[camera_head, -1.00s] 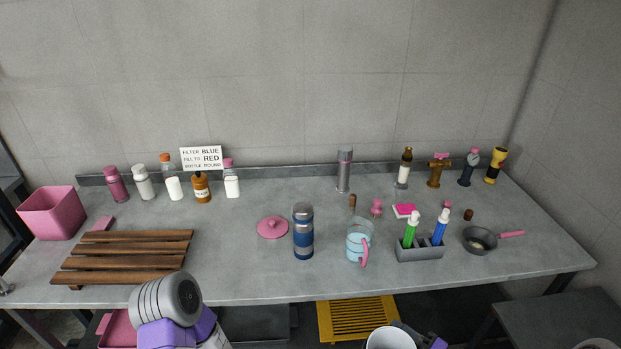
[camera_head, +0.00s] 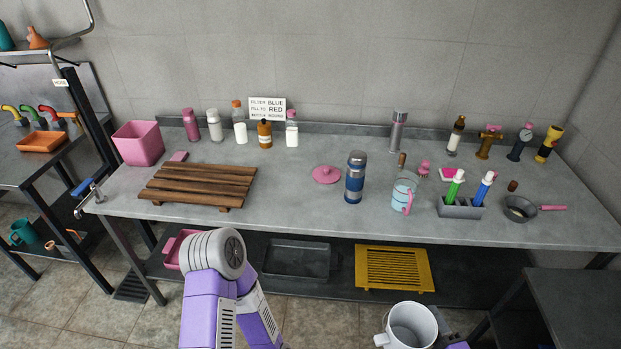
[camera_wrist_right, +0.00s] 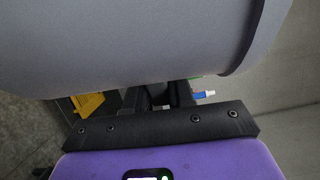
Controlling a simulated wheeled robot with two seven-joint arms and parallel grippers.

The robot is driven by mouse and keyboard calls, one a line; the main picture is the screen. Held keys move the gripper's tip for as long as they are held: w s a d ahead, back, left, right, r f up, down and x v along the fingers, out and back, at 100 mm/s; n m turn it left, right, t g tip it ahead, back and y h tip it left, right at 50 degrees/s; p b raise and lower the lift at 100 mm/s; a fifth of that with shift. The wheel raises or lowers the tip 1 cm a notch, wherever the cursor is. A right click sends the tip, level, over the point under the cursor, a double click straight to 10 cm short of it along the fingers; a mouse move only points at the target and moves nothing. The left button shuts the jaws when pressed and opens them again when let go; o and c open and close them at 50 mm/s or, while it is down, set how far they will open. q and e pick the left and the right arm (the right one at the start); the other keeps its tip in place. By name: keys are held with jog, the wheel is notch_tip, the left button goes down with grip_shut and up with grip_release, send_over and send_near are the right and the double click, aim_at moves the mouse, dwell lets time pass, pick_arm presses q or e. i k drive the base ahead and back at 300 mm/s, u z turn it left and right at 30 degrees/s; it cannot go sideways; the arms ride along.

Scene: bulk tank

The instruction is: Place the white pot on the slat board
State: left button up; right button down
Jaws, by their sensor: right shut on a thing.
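The white pot (camera_head: 411,324) is at the bottom of the head view, upright with its open top showing and a handle on its left. My right gripper (camera_head: 447,341) is at the pot's right side, partly cut off by the frame edge, and shut on it. In the right wrist view the pot (camera_wrist_right: 130,40) fills the top, and the dark gripper fingers (camera_wrist_right: 160,96) reach to it, their tips hidden. The brown wooden slat board (camera_head: 200,185) lies at the left of the grey worktop, with nothing on it. My left gripper does not show; only its arm does.
A pink bin (camera_head: 138,146) stands behind the slat board's left end, with a small pink block (camera_head: 180,156) near it. Right of the board are a pink lid (camera_head: 326,174), a blue flask (camera_head: 355,180) and a clear jug (camera_head: 404,195). The worktop's front strip is clear.

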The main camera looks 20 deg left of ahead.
aim_at(177, 180)
jog(key=k, duration=0.75)
jog(key=u, duration=1.05)
jog(key=i, duration=0.8)
jog(key=u, duration=0.6)
